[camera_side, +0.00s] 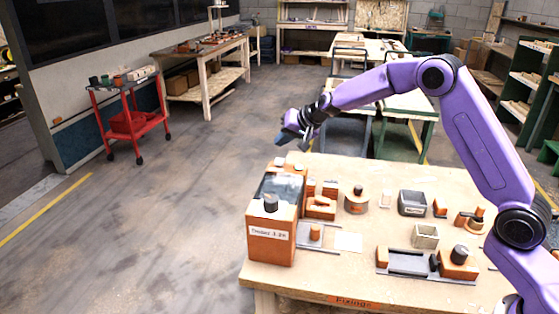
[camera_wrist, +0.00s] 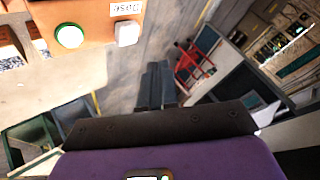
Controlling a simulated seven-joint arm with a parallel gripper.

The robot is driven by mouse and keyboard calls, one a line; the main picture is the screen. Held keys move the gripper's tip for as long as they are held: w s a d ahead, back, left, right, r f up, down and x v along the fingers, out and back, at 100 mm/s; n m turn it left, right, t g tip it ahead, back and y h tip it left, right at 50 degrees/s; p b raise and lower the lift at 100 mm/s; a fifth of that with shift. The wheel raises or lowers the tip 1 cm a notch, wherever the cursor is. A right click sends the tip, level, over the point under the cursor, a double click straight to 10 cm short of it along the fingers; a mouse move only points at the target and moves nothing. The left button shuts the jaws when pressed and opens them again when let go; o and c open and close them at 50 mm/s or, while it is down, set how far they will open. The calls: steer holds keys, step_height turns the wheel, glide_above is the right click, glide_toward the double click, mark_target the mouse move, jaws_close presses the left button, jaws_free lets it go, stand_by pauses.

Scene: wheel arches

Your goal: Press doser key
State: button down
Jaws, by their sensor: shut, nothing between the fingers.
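In the wrist view, an orange panel (camera_wrist: 95,14) at the top left carries a white label (camera_wrist: 126,8) that reads roughly "DOSE" upside down. Beside the label is a pale square key (camera_wrist: 127,33). In the side view my gripper (camera_side: 290,136) is in the air above the table's far left edge, behind the orange box (camera_side: 270,240).
The orange box has a dark top and a black knob (camera_side: 271,203). The wooden table (camera_side: 350,277) holds orange blocks, a grey bin (camera_side: 412,203), a small beige box (camera_side: 425,236) and a slide fixture (camera_side: 407,262). A red cart (camera_side: 127,120) stands far off. Space left of the table is clear.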

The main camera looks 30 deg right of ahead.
steer(key=shift+r, duration=1.05)
steer(key=s+a+r+n+g+y, duration=0.1)
steer(key=s+a+n+g, duration=0.3)
steer(key=s, duration=1)
steer(key=s+a+n+g, duration=0.2)
steer(key=s+a+n, duration=0.4)
steer(key=s, duration=0.8)
steer(key=s+d+f+n+g+h, duration=0.1)
steer(key=s+d, duration=0.5)
steer(key=s, duration=0.6)
steer(key=s+d+f+n+g+h, duration=0.1)
steer(key=s+d+n, duration=0.5)
steer(key=s, duration=0.7)
steer(key=shift+s+f+h, duration=0.25)
steer(key=shift+s+h, duration=0.05)
steer(key=shift+h, duration=0.6)
